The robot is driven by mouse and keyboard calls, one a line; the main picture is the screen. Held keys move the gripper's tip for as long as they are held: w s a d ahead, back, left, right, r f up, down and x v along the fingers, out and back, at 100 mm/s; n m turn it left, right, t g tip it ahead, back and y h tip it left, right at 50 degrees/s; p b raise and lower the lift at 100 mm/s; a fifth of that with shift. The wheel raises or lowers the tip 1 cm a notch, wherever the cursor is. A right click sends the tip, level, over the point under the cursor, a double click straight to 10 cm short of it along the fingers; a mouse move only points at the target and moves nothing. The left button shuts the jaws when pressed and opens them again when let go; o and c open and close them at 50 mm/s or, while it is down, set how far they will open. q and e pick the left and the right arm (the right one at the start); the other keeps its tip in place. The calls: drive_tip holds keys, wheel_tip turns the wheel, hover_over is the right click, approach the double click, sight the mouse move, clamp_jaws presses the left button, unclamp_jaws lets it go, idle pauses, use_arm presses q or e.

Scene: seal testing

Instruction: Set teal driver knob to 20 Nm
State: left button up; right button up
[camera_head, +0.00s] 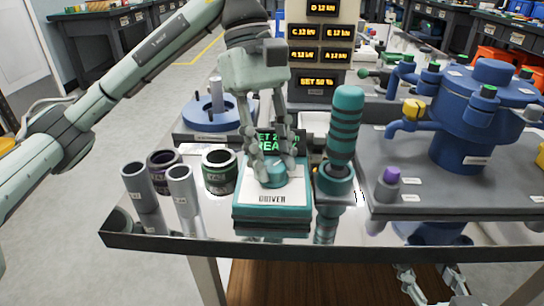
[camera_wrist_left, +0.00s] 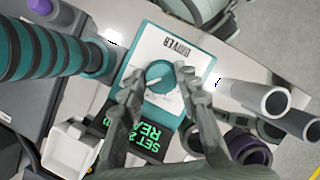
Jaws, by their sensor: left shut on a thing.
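The driver box (camera_head: 272,212) is a teal block with a white top marked DRIVER, on the reflective table. Its round teal knob (camera_head: 273,176) stands on the top and also shows in the left wrist view (camera_wrist_left: 157,76), with a pale pointer mark. My left gripper (camera_head: 274,172) reaches down from above, its fingers closed around the knob. The dark display (camera_head: 293,140) behind has green text starting "SET 2" and "REA"; my fingers hide the rest. My right gripper (camera_head: 432,284) shows partly below the table's front edge, fingers apart and empty.
A teal-banded driver (camera_head: 345,125) stands upright just right of the box. Grey tubes (camera_head: 138,182) and dark rings (camera_head: 219,172) stand to its left. A blue valve body (camera_head: 470,115) fills the right tray. An amber-lettered panel (camera_head: 321,50) rises behind.

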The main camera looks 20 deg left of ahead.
idle(0.3)
use_arm(q)
drive_tip(key=o, duration=1.2)
drive_tip(key=shift+c, duration=0.2)
drive_tip(key=v, duration=1.2)
